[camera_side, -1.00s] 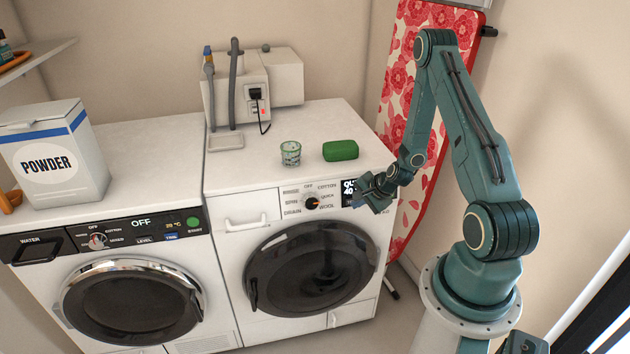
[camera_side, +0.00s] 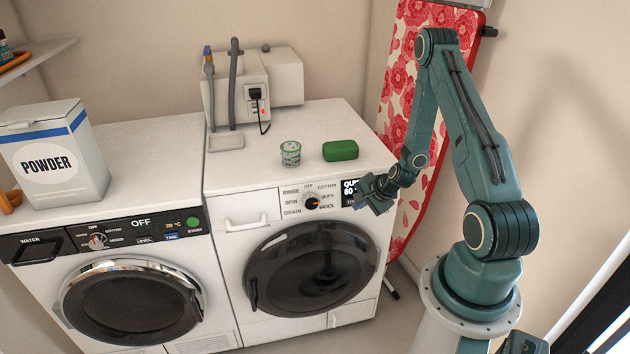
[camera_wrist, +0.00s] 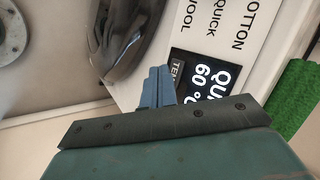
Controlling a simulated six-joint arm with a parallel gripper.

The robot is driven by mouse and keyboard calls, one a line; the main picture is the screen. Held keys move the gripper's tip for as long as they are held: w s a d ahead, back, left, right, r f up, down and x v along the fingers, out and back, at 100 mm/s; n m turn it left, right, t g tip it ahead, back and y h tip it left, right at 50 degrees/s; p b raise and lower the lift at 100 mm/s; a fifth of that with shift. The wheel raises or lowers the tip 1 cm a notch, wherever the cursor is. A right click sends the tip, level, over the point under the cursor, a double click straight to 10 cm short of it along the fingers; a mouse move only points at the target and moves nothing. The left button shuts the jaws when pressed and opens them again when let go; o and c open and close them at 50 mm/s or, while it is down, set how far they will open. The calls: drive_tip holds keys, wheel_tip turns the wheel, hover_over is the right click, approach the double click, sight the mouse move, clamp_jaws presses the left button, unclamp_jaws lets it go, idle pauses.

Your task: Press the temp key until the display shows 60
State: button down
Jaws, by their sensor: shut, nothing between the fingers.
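The display (camera_side: 349,188) on the right machine's panel is partly hidden by my gripper in the side view; it reads "QU" with 60 below. In the wrist view the display (camera_wrist: 208,80) shows "QU" and "60 °", the rest covered by my gripper. The temp key (camera_wrist: 177,68), marked "TE", is partly covered by the fingertips. My gripper (camera_side: 364,190) is shut and empty, with its tips at the panel's right end. In the wrist view my gripper's fingertips (camera_wrist: 157,84) lie over or beside the key; I cannot tell whether they touch it.
The program dial (camera_side: 311,202) points towards QUICK. A green block (camera_side: 341,150) and a patterned glass (camera_side: 290,153) stand on the right machine's top. The left machine's display (camera_side: 140,223) reads OFF. A powder box (camera_side: 50,160) stands on the left machine. An ironing board (camera_side: 395,75) leans behind my arm.

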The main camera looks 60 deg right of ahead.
drive_tip(key=shift+s+a+r, duration=0.25)
drive_tip(key=shift+s+a, duration=0.45)
drive_tip(key=shift+s+a+r, duration=0.25)
drive_tip(key=shift+s+a, duration=0.4)
drive_tip(key=shift+s+a+r, duration=0.25)
drive_tip(key=shift+s+a, duration=0.45)
drive_tip(key=shift+r, duration=0.1)
drive_tip(key=w+a+r+n+g+y, duration=0.1)
drive_tip(key=w+a+r+n, duration=0.1)
drive_tip(key=a+r+n, duration=0.65)
drive_tip(key=w+a+r+n+y, duration=0.1)
drive_tip(key=w+a+r+n, duration=0.3)
drive_tip(key=r, duration=0.8)
drive_tip(key=s+a+r+n, duration=0.4)
drive_tip(key=s+a+r, duration=0.1)
drive_tip(key=s+r, duration=0.2)
drive_tip(key=s+a+r+n, duration=0.4)
drive_tip(key=s+a+r, duration=0.2)
drive_tip(key=s+r, duration=0.2)
drive_tip(key=shift+s+g, duration=0.3)
drive_tip(key=shift+s, duration=0.75)
